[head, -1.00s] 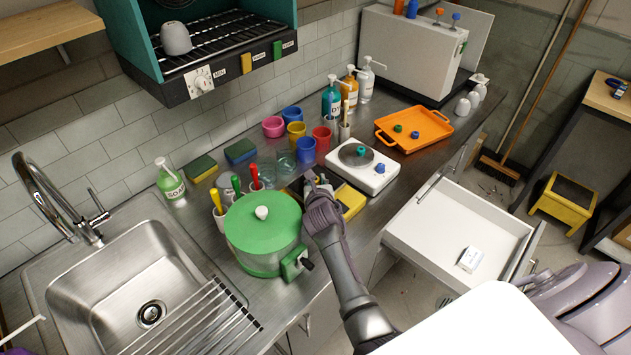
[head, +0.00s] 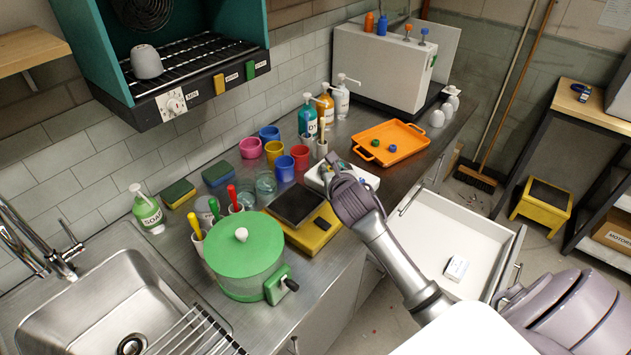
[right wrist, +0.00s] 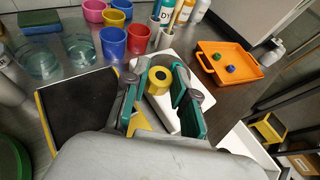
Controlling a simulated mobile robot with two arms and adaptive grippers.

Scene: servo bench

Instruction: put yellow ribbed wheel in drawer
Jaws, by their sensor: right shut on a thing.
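The yellow ribbed wheel (right wrist: 158,80) has a dark centre and sits between the teal finger pads of my right gripper (right wrist: 160,92) in the right wrist view. My right gripper is shut on it. In the head view the right gripper (head: 332,170) is over the bench, in front of the white scale, and its hand hides the wheel. The drawer (head: 482,222) is pulled open to the right of my right arm. A small white box (head: 456,268) lies in it. My left gripper is not in view.
The white scale (head: 366,181) and a yellow scale (head: 322,238) with a dark plate are close to the gripper. A green pot (head: 240,260) stands at left. An orange tray (head: 405,147) with two small knobs lies behind. Most of the drawer floor is free.

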